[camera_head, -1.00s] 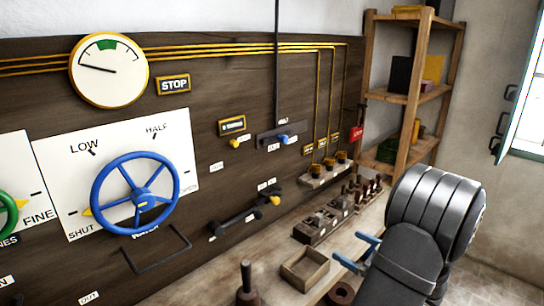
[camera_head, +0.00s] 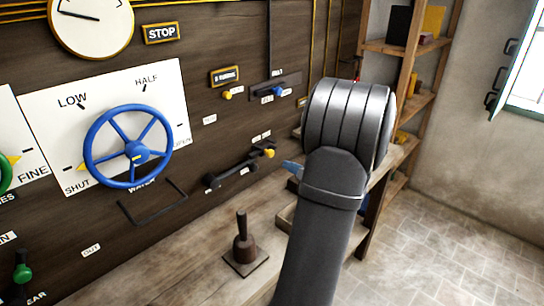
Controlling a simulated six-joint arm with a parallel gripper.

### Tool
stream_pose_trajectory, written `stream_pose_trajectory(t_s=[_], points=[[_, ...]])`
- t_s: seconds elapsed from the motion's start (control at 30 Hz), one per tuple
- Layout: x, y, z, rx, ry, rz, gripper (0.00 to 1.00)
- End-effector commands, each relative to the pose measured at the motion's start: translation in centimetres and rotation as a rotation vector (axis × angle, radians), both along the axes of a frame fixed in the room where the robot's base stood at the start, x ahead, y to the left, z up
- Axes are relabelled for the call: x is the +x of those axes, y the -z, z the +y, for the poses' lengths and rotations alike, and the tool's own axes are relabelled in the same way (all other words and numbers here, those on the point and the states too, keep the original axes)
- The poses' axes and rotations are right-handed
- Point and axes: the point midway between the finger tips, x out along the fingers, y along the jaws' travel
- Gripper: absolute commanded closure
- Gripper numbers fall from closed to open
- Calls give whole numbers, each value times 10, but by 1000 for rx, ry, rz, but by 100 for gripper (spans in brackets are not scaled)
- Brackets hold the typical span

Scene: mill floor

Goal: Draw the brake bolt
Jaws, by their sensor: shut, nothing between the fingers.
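Two black bolt-like fittings are on the dark wooden panel, and I cannot read which is the brake bolt. The upper one is a dark plate with a blue-knobbed slide (camera_head: 278,91), under a small label. My gripper (camera_head: 292,169) shows only as blue finger parts at the left of my grey arm, just right of and below the yellow knob in the picture. It is shut and empty. My arm hides the rest of it.
A blue handwheel (camera_head: 137,151) is at left, with a black bracket (camera_head: 152,203) below it. My arm hides much of the bench's right part. Shelves (camera_head: 400,47) stand at right, with open floor beyond.

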Motion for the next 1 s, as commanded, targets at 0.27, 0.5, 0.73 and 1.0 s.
stream_pose_trajectory(t_s=[0.27,0.5,0.73,1.0], points=[[2,-2,6,-31,-2,-27,100],[4,-1,8,-30,-3,-25,100],[26,2,31,-29,-8,-25,100],[68,9,72,-28,-8,-24,100]])
